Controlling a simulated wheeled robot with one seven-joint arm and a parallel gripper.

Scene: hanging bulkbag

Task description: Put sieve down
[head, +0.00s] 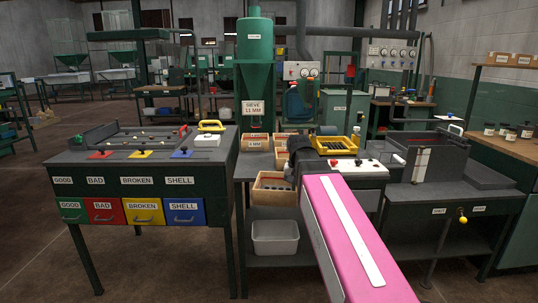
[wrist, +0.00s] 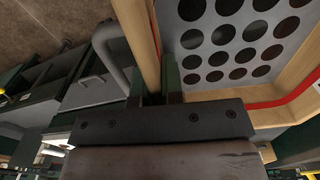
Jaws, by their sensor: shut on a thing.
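The sieve (wrist: 232,40) has a light wooden frame with a red line and a grey plate with round holes. In the wrist view my gripper (wrist: 154,88) is shut on one wooden side of it, with a finger on each side of the rim. In the head view a wooden-framed piece with dark holes, seemingly this sieve (head: 272,187), shows at the front of the middle bench, left of my pink arm. My arm hides the fingers there. I cannot tell whether the sieve touches anything below.
A wooden stack (head: 254,142) labelled 6 MM stands on the middle bench below a SIEVE 11 MM sign (head: 253,108). A yellow tray (head: 322,148) stands to its right. A pale bin (head: 275,238) sits on the lower shelf. The sorting table (head: 140,170) is left.

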